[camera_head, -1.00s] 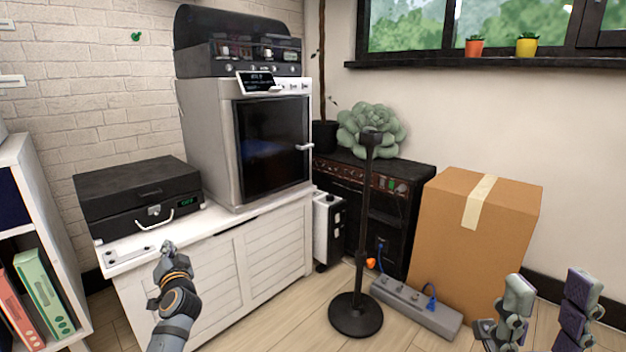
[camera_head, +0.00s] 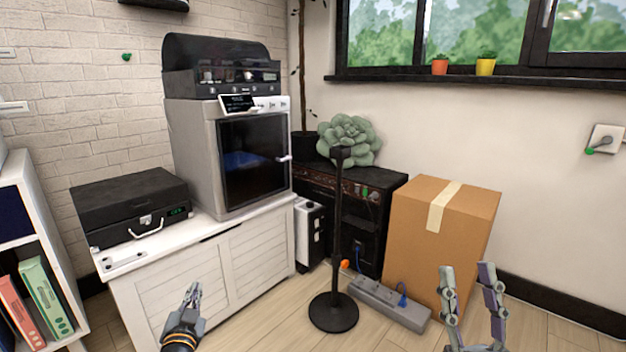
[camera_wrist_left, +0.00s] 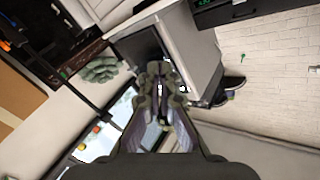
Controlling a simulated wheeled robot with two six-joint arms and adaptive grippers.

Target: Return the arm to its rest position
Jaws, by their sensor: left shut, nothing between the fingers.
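My left gripper (camera_head: 194,289) is low in the head view, in front of the white cabinet (camera_head: 180,305). Its fingers are together with nothing between them and point up. In the left wrist view the same gripper (camera_wrist_left: 160,72) shows its closed fingertips in front of the oven-like machine. My right gripper (camera_head: 468,272) is at the lower right of the head view, in front of the cardboard box and the floor. Its two fingers stand well apart and hold nothing. Most of both arms is out of the head view.
The white machine (camera_head: 205,150) and a black case (camera_head: 130,205) stand on the cabinet. A black stand (camera_head: 338,240), a grey power strip (camera_head: 390,303) and a cardboard box (camera_head: 415,230) are on the floor. A bookshelf (camera_head: 30,215) is at the left. Wooden floor shows between the grippers.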

